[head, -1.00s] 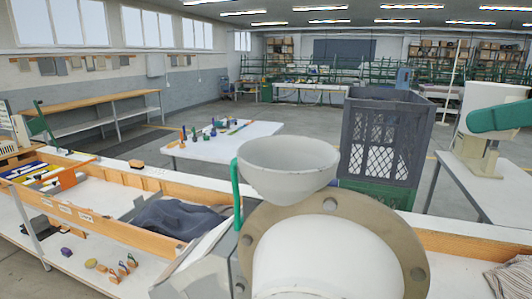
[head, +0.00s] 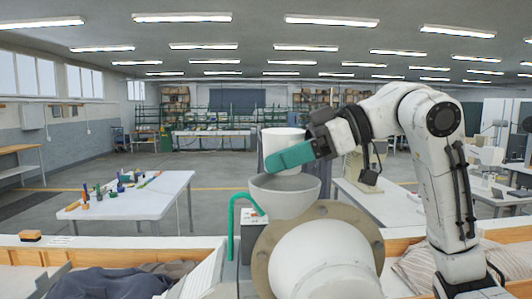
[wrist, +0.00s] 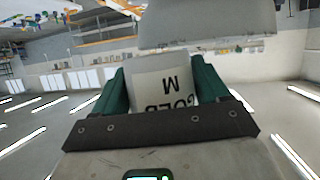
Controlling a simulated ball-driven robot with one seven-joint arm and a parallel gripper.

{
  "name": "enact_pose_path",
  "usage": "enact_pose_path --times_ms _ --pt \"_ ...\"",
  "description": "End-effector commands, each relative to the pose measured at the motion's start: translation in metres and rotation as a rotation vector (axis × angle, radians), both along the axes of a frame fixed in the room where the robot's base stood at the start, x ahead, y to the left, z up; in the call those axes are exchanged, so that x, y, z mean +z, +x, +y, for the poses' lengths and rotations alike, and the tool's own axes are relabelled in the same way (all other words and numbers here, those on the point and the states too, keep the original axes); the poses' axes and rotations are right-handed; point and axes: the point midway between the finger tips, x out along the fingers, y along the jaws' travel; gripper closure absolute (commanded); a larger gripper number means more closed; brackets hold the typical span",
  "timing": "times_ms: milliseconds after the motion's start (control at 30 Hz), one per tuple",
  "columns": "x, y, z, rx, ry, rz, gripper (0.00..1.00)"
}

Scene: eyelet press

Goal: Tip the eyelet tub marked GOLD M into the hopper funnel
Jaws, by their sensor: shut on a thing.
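The white tub (head: 283,138) is held over the hopper funnel (head: 285,203), a pale grey bowl on the press. My gripper (head: 268,160) reaches in from the right, shut on the tub with its green fingers. The tub looks upright; its base is close to the funnel rim, and I cannot tell whether they touch. In the wrist view the tub's label (wrist: 172,92) reads GOLD M, upside down, between the two green fingers. A grey curved surface (wrist: 205,25), apparently the funnel, fills the top of that view. The tub's contents are hidden.
A green pipe (head: 234,235) runs up beside the funnel. A large round flange (head: 262,250) is in front of it. A white table (head: 140,203) with small coloured items stands left. Dark cloth (head: 110,282) lies at the lower left. Open floor lies behind.

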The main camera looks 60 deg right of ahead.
Motion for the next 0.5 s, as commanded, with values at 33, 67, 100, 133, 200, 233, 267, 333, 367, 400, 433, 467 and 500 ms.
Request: enact_pose_path --times_ms 33,67,100,133,200,233,267,333,367,400,433,467,500 --pt "0.001 0.000 -0.001 -0.001 -0.039 -0.020 0.58" --pt "0.003 0.000 -0.001 -0.002 -0.067 -0.037 0.58" --pt "0.000 0.001 -0.002 -0.001 -0.106 -0.061 0.58" --pt "0.000 0.001 -0.003 -0.001 -0.140 -0.079 0.58" --pt "0.001 0.002 -0.004 -0.002 -0.219 -0.125 0.58" --pt "0.002 0.003 -0.005 -0.002 -0.253 -0.145 0.58" --pt "0.003 0.003 -0.006 -0.001 -0.288 -0.163 0.58" --pt "0.006 0.004 -0.007 -0.001 -0.367 -0.210 0.58" --pt "0.007 0.004 -0.008 -0.001 -0.400 -0.229 0.58" --pt "0.008 0.005 -0.009 -0.003 -0.444 -0.256 0.58" --pt "0.009 0.005 -0.010 -0.002 -0.477 -0.275 0.58" --pt "0.010 0.006 -0.010 -0.001 -0.509 -0.293 0.58" --pt "0.011 0.006 -0.011 -0.001 -0.553 -0.319 0.58"
